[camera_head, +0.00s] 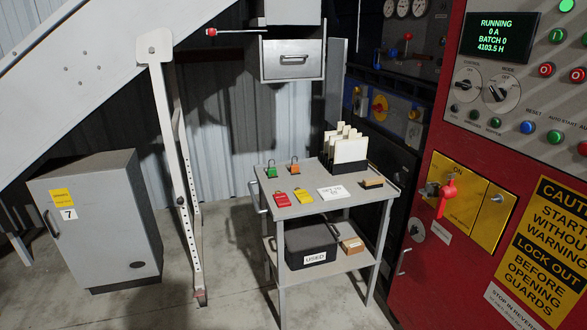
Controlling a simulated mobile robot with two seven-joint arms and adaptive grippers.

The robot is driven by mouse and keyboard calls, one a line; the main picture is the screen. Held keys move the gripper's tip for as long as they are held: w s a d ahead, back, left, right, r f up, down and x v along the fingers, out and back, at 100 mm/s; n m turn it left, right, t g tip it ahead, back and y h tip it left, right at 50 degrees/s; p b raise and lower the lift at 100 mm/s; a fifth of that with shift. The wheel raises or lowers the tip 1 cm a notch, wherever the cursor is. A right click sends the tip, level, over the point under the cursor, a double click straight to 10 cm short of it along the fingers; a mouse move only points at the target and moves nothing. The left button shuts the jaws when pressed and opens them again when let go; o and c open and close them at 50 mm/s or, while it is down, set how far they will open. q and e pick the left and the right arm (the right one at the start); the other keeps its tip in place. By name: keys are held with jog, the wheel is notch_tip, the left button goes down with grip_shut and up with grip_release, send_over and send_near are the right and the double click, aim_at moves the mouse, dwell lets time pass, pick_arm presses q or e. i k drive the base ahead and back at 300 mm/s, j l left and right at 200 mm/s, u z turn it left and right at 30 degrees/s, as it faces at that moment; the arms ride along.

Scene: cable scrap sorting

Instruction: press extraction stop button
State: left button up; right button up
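A red control cabinet (430,180) stands at the right. Its grey panel carries two red buttons with a round mark, one at the left (546,70) and one at the right (577,75). Another red button (583,148) is cut by the right edge. I cannot tell which red button is the extraction stop. The panel's display (500,37) reads RUNNING, 0 A, BATCH 0, 4103.5 H. Neither of my grippers is in view.
A grey cart (330,206) with padlocks, tags and cards stands in front of the cabinet. A red-handled switch (447,190) projects from a yellow plate. A grey locker (105,225) marked 7 stands at the left.

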aim_at(544, 70)
jog(key=z, duration=1.3)
